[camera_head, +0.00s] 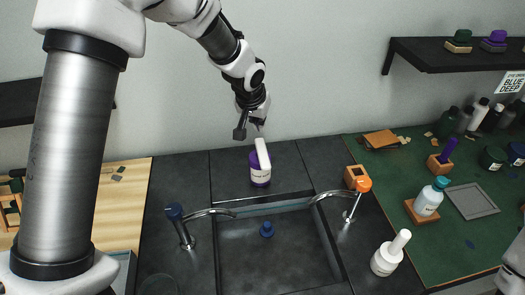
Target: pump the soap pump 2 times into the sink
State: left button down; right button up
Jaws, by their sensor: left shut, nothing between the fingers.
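A purple bottle with a pale label and a tall white top (261,168) stands on the dark counter behind the sink. A white bottle with a white pump-like top (385,260) stands on the counter right of the sink. I cannot tell for certain which is the soap pump. The sink (245,260) is a dark rectangular basin. My left gripper (249,129) points down just above and slightly left of the purple bottle's white top. It is shut and empty. Contact with the top is not clear. My right gripper is not in view.
A blue-handled tap (182,225) and an orange-handled tap (353,200) flank the sink. A small blue object (267,229) lies in the basin. A green mat (440,240) with bottles and a tray is at right. A black shelf (460,55) hangs above it.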

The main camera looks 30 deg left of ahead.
aim_at(260, 140)
pick_arm(q)
jog(key=shift+f, duration=0.2)
dwell(0.4)
jog(key=shift+f+b, duration=2.35)
jog(key=shift+f, duration=0.2)
jog(key=shift+r, duration=0.25)
jog(key=shift+r+p, duration=2.25)
jog(key=shift+r, duration=0.25)
notch_tip(260, 140, up, 6)
jog(key=p, duration=0.4)
jog(key=shift+p, duration=0.4)
jog(key=shift+w, duration=0.1)
